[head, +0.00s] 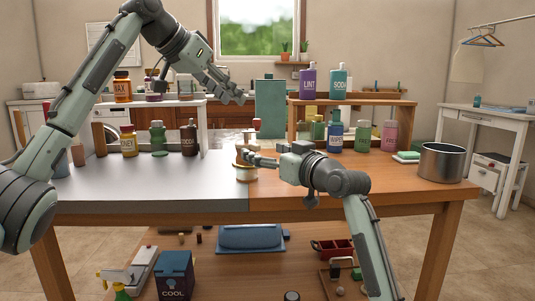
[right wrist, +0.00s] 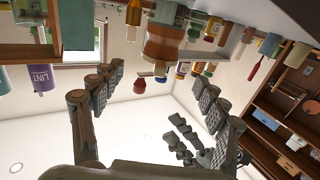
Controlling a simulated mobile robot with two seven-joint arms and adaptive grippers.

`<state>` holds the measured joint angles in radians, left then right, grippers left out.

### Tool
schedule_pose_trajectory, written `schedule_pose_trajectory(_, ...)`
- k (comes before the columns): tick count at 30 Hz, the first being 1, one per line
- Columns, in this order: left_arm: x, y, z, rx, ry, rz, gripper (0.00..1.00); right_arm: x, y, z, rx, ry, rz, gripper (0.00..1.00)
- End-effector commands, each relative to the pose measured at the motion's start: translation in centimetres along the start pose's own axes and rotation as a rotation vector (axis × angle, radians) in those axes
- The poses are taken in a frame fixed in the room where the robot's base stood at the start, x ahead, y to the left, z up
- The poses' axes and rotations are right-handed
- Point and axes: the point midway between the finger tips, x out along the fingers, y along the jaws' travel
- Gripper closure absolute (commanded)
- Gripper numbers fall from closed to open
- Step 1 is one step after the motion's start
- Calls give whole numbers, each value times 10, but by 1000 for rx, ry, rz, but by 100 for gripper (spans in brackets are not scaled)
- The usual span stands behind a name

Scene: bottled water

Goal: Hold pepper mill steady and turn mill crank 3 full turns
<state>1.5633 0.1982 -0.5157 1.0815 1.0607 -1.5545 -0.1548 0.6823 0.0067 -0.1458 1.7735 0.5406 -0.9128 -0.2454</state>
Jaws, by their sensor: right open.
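The pepper mill (head: 246,174) stands upright on the worktop, left of the table's middle. It has a wooden body and a pale band. A red knob (head: 256,124) shows above it, and it also shows in the upside-down right wrist view (right wrist: 139,86). My right gripper (head: 254,159) is open, its fingers in front of the mill's upper part in the head view. In the right wrist view the mill (right wrist: 166,43) is beyond the spread fingers (right wrist: 160,86), with nothing between them. My left gripper (head: 234,90) is raised above and behind the mill, empty, its fingers apparently apart.
Bottles and jars stand behind on the left, including a brown cocoa jar (head: 189,138). A shelf (head: 352,102) at the back right holds LINT and SODA bottles, with several bottles below. A metal pot (head: 441,163) stands at the right end. The front left worktop is clear.

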Motion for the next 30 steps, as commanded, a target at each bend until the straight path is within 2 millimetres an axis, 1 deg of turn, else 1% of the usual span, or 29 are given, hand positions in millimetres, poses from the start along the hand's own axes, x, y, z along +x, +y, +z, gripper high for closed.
schedule_pose_trajectory(9, 0, 0, 0, 0, 0, 0, 66, 46, 0, -1, 2, 0, -1, 26)
schedule_pose_trajectory(15, 0, 0, 0, 0, 0, 0, 66, 68, 0, 0, 2, 1, 1, 26)
schedule_pose_trajectory(19, 0, 0, 0, 0, 0, 0, 66, 73, 0, 0, 0, 1, 1, 26)
schedule_pose_trajectory(26, 0, 0, 0, 0, 0, 0, 66, 74, 0, 0, 0, 1, 1, 26)
schedule_pose_trajectory(28, 0, 0, 0, 0, 0, 0, 66, 74, 0, 0, 0, 1, 1, 32)
schedule_pose_trajectory(30, 0, 0, 0, 0, 0, 0, 66, 74, 0, 0, 0, 1, 1, 41)
